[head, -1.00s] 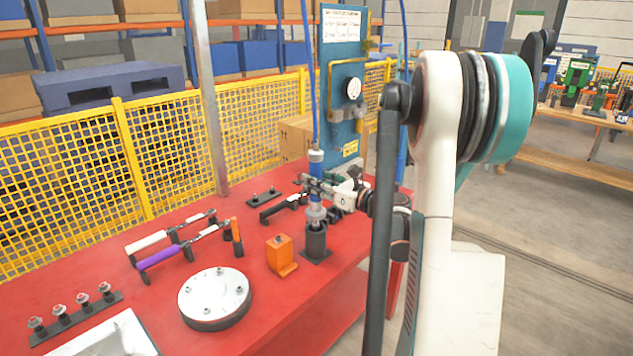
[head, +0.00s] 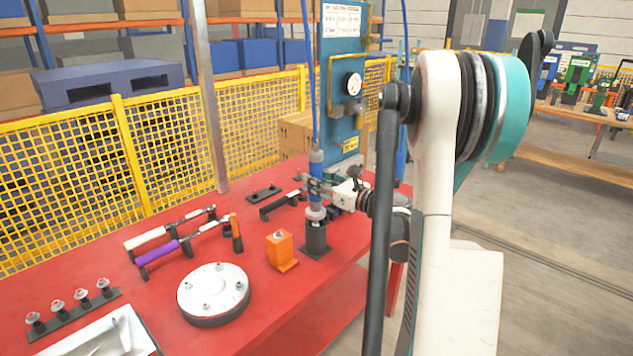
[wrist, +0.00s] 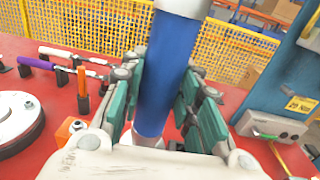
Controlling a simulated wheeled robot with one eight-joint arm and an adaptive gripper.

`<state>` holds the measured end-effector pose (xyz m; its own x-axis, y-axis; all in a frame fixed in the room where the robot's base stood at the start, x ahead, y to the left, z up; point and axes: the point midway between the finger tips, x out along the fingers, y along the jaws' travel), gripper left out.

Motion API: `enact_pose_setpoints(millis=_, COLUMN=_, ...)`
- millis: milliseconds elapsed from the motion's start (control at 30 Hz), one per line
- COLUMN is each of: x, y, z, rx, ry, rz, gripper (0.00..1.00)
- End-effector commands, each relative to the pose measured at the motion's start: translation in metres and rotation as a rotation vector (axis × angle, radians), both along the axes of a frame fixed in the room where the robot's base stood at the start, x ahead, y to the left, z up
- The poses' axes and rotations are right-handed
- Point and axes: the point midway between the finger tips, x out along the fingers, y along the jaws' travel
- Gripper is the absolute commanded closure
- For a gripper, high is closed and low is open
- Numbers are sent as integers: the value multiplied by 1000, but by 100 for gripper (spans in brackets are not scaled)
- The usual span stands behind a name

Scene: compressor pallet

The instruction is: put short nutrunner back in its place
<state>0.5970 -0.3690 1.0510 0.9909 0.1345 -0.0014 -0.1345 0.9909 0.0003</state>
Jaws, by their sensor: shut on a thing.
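The short nutrunner (head: 316,188) is an upright blue cylinder with grey ends, hanging on a blue hose. My gripper (head: 318,187) is shut around its blue body from the right. In the wrist view the blue body (wrist: 168,75) stands between the teal finger pads of my gripper (wrist: 170,92). A black square-based holder (head: 316,240) is directly below the tool. The tool's grey lower end meets the holder's top in the head view; I cannot tell how far it is inside.
An orange block (head: 280,250) stands just left of the holder. A round metal flange (head: 214,290), white-handled (head: 146,237) and purple-handled (head: 158,252) tools and a nut rack (head: 72,312) lie further left. A blue panel (head: 340,90) with a gauge rises behind. The red table (head: 110,275) has bare patches.

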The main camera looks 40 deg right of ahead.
Motion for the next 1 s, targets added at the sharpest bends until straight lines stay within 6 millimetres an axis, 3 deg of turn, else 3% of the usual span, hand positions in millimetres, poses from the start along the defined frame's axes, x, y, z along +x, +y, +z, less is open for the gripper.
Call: enact_pose_setpoints(millis=1000, x=0, y=0, z=-16, rx=1, ry=-1, rz=0, gripper=100)
